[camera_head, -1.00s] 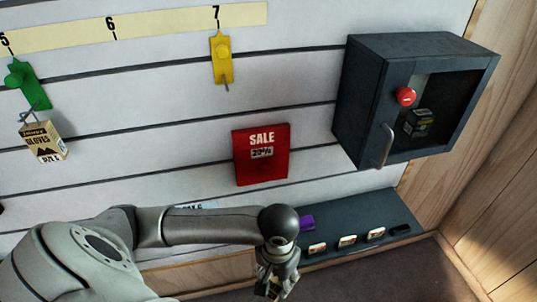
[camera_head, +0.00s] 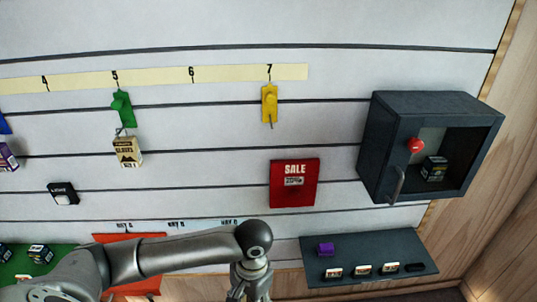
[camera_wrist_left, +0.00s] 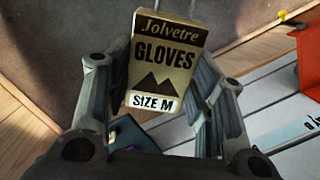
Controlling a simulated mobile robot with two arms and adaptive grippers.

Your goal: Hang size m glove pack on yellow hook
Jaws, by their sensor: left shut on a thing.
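In the left wrist view, a tan and dark glove pack (camera_wrist_left: 160,52) marked "SIZE M" sits between the fingers of my left gripper (camera_wrist_left: 160,95), which is shut on it. A wire loop shows at the top of the pack. In the head view my left gripper (camera_head: 250,284) is at the bottom edge, partly cut off, and the pack cannot be made out there. The yellow hook (camera_head: 270,104) is on the slatted wall below the number 7, well above my gripper, and looks empty. My right gripper is not in view.
A red SALE sign (camera_head: 294,183) is on the wall below the yellow hook. A dark cabinet (camera_head: 385,150) juts out at the right. A grey shelf (camera_head: 350,248) lies low right. Another glove pack (camera_head: 127,152) hangs on the green hook (camera_head: 122,108).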

